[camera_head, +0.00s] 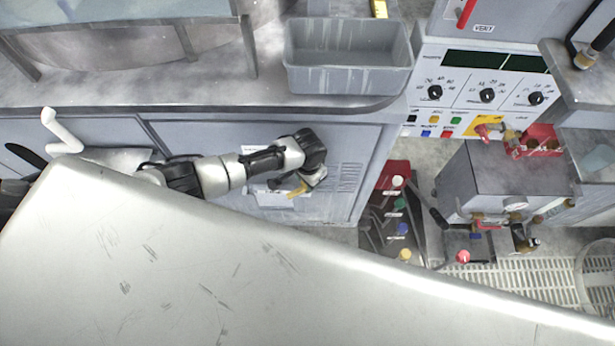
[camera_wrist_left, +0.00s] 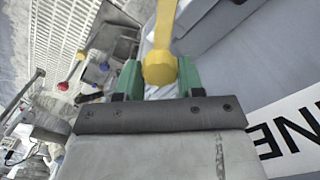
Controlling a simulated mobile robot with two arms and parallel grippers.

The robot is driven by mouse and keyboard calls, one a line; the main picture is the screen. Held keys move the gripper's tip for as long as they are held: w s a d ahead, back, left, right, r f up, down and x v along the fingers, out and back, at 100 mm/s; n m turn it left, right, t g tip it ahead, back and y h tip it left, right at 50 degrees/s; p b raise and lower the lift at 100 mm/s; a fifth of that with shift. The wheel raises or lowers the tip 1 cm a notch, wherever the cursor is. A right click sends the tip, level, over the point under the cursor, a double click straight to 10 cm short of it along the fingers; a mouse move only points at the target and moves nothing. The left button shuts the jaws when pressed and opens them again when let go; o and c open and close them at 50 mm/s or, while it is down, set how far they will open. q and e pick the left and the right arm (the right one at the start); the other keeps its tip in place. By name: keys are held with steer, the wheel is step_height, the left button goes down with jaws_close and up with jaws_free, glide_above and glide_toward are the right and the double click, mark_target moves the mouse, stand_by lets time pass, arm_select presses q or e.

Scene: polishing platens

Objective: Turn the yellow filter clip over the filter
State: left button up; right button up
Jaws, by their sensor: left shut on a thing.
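The yellow filter clip (camera_wrist_left: 160,66) sits between the green fingers of my left gripper (camera_wrist_left: 158,78) in the left wrist view. Its rounded end is at the fingers and its narrow arm runs away toward the top of the picture. In the head view my left gripper (camera_head: 309,181) reaches down in front of the grey cabinet front, with a small yellow part of the clip (camera_head: 297,191) showing beside it. The gripper is shut on the clip. I cannot clearly make out the filter. My right gripper is in neither view.
A grey cabinet (camera_head: 345,185) with vent slots stands close behind the gripper. A grey bin (camera_head: 347,75) sits on the counter above. A row of coloured knobs (camera_head: 403,228) and a grey machine (camera_head: 500,185) stand to the right.

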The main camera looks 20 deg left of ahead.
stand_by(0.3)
arm_select(q)
steer(key=o, duration=0.9)
step_height(320, 180, up, 11)
steer(key=shift+f+p, duration=0.1)
steer(key=shift+p, duration=0.3)
